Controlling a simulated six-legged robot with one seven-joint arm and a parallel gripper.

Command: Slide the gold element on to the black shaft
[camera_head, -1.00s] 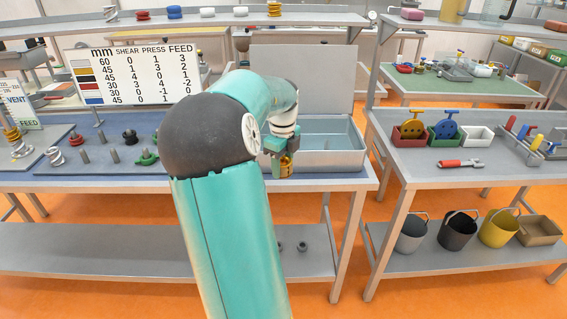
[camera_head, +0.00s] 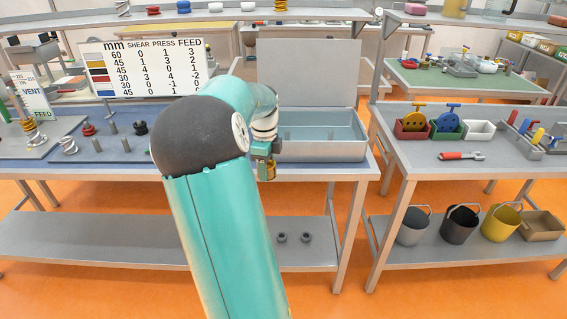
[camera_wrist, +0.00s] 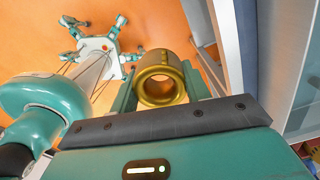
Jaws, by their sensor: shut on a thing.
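The gold element (camera_wrist: 163,80) is a thick, shiny hollow ring. In the wrist view its open bore faces the camera, between the two fingers of my gripper (camera_wrist: 163,95), which is shut on it. In the head view my gripper (camera_head: 264,165) hangs in front of the left end of a metal basin, with a bit of the gold element (camera_head: 270,172) showing below the arm. Several upright pegs (camera_head: 113,128) stand on the blue mat left of my arm. They look grey; I cannot tell which is the black shaft, and my arm hides part of the mat.
The metal basin (camera_head: 320,152) has a raised lid behind it. A chart board (camera_head: 145,69) stands behind. A second bench (camera_head: 450,173) is at right.

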